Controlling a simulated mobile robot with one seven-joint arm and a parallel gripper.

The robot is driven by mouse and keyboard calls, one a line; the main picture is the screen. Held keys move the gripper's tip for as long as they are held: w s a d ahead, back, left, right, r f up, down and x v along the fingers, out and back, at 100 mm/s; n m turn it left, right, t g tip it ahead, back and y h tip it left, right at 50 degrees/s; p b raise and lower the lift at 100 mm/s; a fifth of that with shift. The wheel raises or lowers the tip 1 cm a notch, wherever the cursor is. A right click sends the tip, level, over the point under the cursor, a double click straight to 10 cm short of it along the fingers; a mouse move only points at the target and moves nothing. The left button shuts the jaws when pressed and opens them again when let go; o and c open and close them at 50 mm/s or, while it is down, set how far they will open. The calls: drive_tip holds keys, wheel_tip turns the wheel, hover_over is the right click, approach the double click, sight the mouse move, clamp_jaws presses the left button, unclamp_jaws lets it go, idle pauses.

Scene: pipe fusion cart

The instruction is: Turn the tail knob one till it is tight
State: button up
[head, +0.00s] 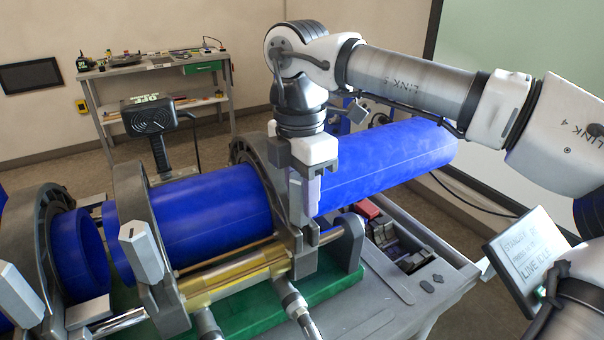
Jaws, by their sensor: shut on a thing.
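My gripper (307,190) points down at the front of the right-hand grey clamp (255,152), which rings the long blue pipe (385,158). It is shut on the knob at that clamp. The fingers and the gripper body hide most of this knob, so I cannot tell how far it is turned. Two like grey faceted knobs stand uncovered to the left: one on the middle clamp (141,252) and one at the lower left edge (18,296).
A shorter blue pipe (205,215) lies between the middle and right clamps. A black heater-like tool (150,118) stands behind. The cart top (365,318) has a recessed bin of dark items at right. A workbench (155,68) is at the back wall.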

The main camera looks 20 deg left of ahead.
drive_tip(key=shift+d+f+m, duration=0.15)
drive_tip(key=shift+d+m, duration=0.2)
drive_tip(key=shift+m, duration=0.45)
drive_tip(key=shift+m, duration=1.4)
drive_tip(key=shift+d+m, duration=0.15)
drive_tip(key=shift+m, duration=1.35)
drive_tip(key=o, duration=1.2)
drive_tip(key=shift+s+d, duration=0.1)
drive_tip(key=o, duration=0.8)
drive_tip(key=shift+c, duration=0.2)
